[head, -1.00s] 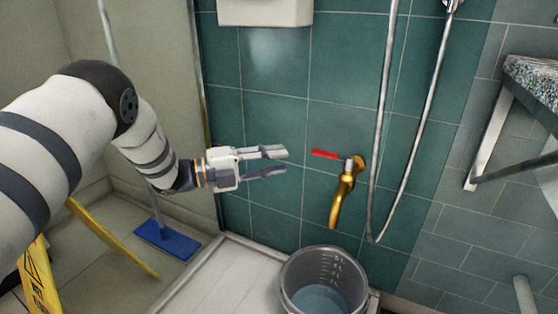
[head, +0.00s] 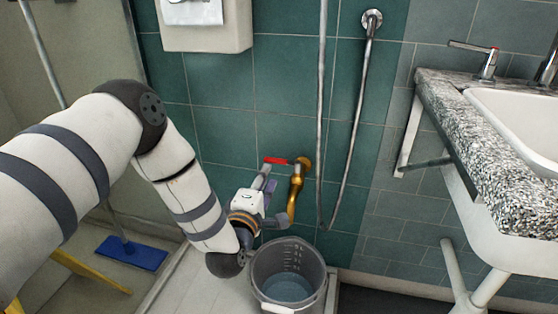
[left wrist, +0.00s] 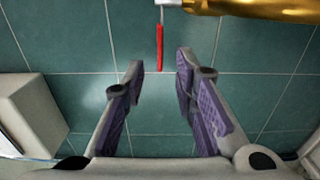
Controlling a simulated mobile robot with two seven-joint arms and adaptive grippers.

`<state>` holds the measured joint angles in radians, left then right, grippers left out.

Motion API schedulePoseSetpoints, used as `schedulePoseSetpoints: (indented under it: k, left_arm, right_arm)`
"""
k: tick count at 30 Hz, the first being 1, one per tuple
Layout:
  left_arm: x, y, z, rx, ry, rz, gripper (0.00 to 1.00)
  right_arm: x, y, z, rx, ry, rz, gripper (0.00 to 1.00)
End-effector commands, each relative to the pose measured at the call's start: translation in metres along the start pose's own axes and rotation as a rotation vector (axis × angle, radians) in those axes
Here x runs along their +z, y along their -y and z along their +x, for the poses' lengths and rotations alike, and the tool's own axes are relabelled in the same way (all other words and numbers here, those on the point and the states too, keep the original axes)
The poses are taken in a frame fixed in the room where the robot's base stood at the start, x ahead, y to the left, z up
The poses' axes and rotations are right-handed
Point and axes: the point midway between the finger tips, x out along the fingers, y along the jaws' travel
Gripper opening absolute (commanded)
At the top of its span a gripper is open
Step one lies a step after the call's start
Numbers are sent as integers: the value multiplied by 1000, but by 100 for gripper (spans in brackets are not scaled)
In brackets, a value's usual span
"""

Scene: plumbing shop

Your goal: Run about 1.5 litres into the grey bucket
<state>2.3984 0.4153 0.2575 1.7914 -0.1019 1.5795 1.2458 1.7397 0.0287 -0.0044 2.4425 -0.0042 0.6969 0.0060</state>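The brass tap (head: 295,191) is on the green tiled wall, its spout pointing down over the bucket's back rim. Its red lever (head: 276,161) points left. The grey bucket (head: 261,276) stands upright below, with graduation marks inside and some bluish water (head: 287,288) at the bottom; no stream from the spout is visible. My left gripper (head: 273,198) is open just left of the tap, below the lever. In the left wrist view, the red lever (left wrist: 160,47) points between the open fingertips (left wrist: 159,68), with the brass tap (left wrist: 258,9) at the upper right. My right gripper is out of view.
A hose (head: 350,145) hangs right of the tap. A speckled counter (head: 478,150) with a white sink (head: 520,115) juts out at the right. A white dispenser (head: 205,35) is above. A blue floor squeegee (head: 132,253) and yellow sign legs (head: 90,270) are lower left.

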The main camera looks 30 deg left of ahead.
Motion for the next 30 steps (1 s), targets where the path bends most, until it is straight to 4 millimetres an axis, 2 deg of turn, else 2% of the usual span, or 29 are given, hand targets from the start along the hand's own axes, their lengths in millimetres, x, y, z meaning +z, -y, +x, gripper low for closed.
schedulePoseSetpoints:
  k: [3, 6, 12, 20, 21, 24, 30]
  left_arm:
    - [0, 4, 32, 3, 1, 3, 26]
    - [0, 5, 55, 1, 1, 4, 26]
    - [0, 2, 81, 1, 2, 5, 26]
    - [0, 0, 85, 2, 3, 4, 26]
    - [0, 0, 85, 2, 3, 4, 24]
    - [0, 0, 85, 2, 3, 5, 1]
    - [0, 0, 85, 2, 2, 5, 0]
  right_arm:
    - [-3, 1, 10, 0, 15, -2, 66]
    - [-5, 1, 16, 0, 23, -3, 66]
    - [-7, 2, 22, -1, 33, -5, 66]
    - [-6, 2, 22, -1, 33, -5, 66]
    - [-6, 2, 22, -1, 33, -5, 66]
    - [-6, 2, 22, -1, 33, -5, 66]
    - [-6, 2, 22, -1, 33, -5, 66]
